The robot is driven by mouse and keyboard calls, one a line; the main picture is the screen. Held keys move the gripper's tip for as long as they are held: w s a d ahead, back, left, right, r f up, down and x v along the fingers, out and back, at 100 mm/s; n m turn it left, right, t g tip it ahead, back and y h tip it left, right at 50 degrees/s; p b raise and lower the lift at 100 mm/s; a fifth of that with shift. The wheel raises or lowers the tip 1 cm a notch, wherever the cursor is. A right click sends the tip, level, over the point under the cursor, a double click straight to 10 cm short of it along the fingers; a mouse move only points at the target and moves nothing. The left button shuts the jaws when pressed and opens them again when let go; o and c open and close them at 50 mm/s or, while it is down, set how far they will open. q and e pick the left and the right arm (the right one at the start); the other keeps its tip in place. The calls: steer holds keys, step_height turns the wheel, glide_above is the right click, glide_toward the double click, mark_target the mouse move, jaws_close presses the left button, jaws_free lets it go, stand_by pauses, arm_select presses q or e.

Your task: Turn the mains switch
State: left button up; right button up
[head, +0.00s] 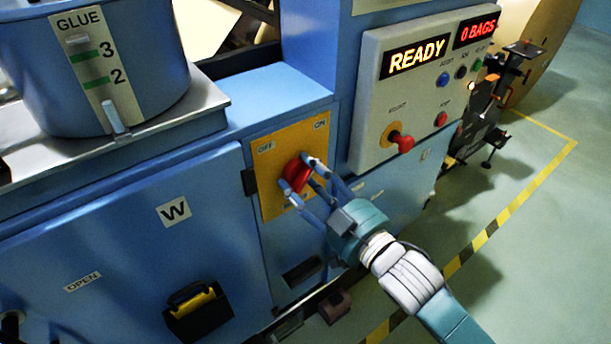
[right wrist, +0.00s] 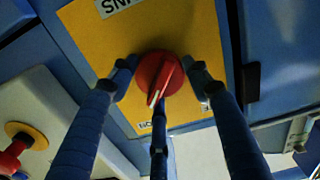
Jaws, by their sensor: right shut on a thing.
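The mains switch (head: 297,173) is a red rotary knob on a yellow plate (head: 266,181) marked OFF at its upper left and ON at its upper right. The knob also shows in the right wrist view (right wrist: 159,80), with a white mark on its handle on the side towards the ON label (right wrist: 146,125). My right gripper (head: 298,175) is shut on the knob, its blue fingers around the red handle. The fingers hide part of the knob and the plate's lower lettering. My left gripper is not in view.
Right of the switch, a grey panel (head: 378,105) reads READY and 0 BAGS and carries a red lever knob (head: 404,142) and several buttons. A blue glue pot (head: 40,80) stands at upper left. A black-and-yellow handle (head: 197,309) sits at lower left.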

steer(key=r+n+p, duration=0.1)
steer(key=n+p, duration=0.1)
steer(key=n, duration=0.1)
steer(key=shift+r, duration=0.35)
steer(key=n+p, duration=0.2)
steer(key=n, duration=0.2)
steer(key=shift+a+f+n, duration=0.1)
steer(key=shift+f+n, duration=0.05)
steer(key=shift+n, duration=0.25)
steer(key=n, duration=0.2)
steer(key=n+p, duration=0.1)
steer(key=n, duration=0.1)
steer(key=shift+s+a+f+n, duration=0.1)
steer(key=shift+f+n, duration=0.05)
steer(key=shift+n, duration=0.15)
steer(key=shift+s+a+f+n+y+p, duration=0.15)
steer(key=shift+n+p, duration=0.15)
steer(key=shift+n, duration=0.65)
steer(key=shift+w+d+f+n+y+p, duration=0.15)
steer(key=shift+n+p, duration=0.15)
steer(key=shift+n, duration=0.65)
steer(key=shift+s+a, duration=0.1)
steer(key=shift+s+f, duration=0.1)
steer(key=shift+f, duration=0.15)
steer(key=o, duration=1.1)
steer(key=shift+a, duration=0.1)
steer(key=shift+o, duration=0.3)
steer(key=shift+a, duration=0.15)
